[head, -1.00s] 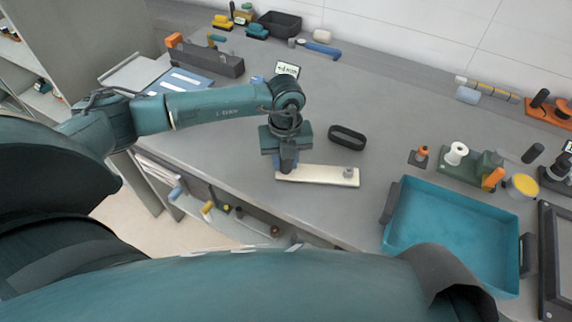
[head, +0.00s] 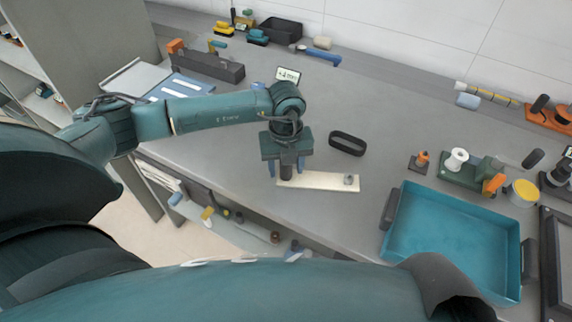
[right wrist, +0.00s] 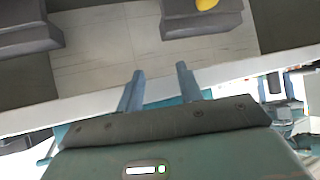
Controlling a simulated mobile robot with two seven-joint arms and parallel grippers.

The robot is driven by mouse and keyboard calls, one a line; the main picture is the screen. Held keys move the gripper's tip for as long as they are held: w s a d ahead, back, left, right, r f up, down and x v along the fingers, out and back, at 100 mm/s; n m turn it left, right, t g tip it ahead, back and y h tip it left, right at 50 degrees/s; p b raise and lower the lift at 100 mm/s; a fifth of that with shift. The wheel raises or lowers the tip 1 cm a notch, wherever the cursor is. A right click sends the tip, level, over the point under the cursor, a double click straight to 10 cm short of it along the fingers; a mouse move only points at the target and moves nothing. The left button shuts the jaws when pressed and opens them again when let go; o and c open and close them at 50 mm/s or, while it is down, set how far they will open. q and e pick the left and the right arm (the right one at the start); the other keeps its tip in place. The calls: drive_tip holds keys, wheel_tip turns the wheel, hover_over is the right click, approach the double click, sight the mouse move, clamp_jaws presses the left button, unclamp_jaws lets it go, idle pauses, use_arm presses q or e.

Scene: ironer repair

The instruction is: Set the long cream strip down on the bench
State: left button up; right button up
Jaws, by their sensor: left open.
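The long cream strip (head: 325,181) lies flat on the grey bench (head: 235,150) near its front edge, with a small grey knob (head: 348,179) at its right end. My left gripper (head: 285,173) is over the strip's left end, pointing down, with its blue fingers spread apart. The gripper hides part of that end, and I cannot tell whether a finger still touches the strip. My right gripper (right wrist: 160,88) shows in the right wrist view with its two fingers apart and nothing between them.
A black oval ring (head: 347,143) lies just behind the strip. A teal tray (head: 393,222) stands to the right, with a green fixture (head: 460,174) and a yellow-topped jar (head: 523,192) behind it. A dark grey block (head: 215,67) is at the back left.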

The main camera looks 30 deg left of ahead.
use_arm(q)
wheel_tip(320, 180, up, 6)
drive_tip(key=p, duration=0.3)
drive_tip(key=shift+f, duration=0.15)
wheel_tip(320, 180, up, 5)
drive_tip(key=shift+r, duration=0.65)
use_arm(e)
drive_tip(key=shift+s+d+r+g+h, duration=0.3)
drive_tip(key=shift+d+r+g, duration=0.1)
drive_tip(key=shift+d, duration=0.1)
